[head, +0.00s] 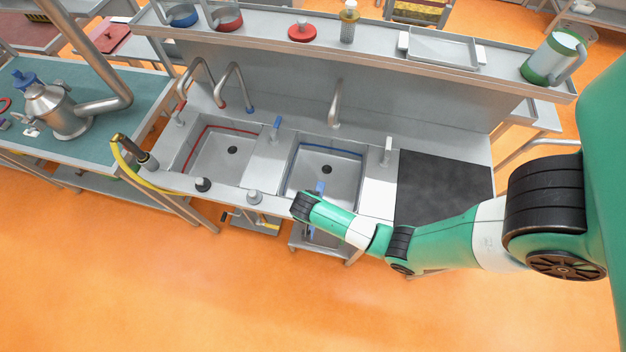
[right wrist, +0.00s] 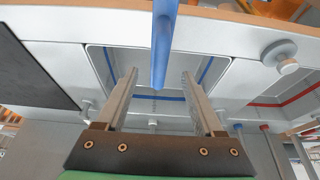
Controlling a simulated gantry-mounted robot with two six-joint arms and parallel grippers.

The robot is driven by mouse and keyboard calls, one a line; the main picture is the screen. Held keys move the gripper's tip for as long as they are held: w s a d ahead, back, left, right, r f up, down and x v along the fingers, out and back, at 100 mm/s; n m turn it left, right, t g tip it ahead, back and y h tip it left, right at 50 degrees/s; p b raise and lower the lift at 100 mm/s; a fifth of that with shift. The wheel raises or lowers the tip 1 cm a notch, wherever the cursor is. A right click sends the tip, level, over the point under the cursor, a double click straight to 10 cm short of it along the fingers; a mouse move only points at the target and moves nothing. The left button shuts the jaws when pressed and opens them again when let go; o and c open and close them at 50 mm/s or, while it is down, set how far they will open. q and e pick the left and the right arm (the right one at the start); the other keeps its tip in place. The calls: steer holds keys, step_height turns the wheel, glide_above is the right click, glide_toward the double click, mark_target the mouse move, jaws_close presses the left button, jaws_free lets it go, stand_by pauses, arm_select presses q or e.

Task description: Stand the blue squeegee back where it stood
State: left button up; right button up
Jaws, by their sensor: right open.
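The blue squeegee shows in the right wrist view as a long blue bar (right wrist: 163,40), running down from the top edge to between my right gripper's fingers. My right gripper (right wrist: 160,74) is open, with one finger on each side of the bar and gaps visible on both sides. In the head view, a small blue piece (head: 319,187) shows just above the end of my right arm, at the front of the right sink; it looks like part of the squeegee. The arm hides the rest and the gripper's fingers there. My left gripper is not in view.
The right sink (head: 345,178) has a blue line and the left sink (head: 210,158) a red line. A dark mat (head: 440,185) lies right of the sinks. Knobs (head: 254,197) stand on the front rim. A shelf (head: 270,40) runs along the back. The orange floor in front is clear.

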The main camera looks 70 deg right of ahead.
steer(key=v, duration=0.4)
steer(key=shift+a+r+p, duration=0.15)
steer(key=shift+r+p, duration=0.2)
steer(key=shift+p, duration=0.05)
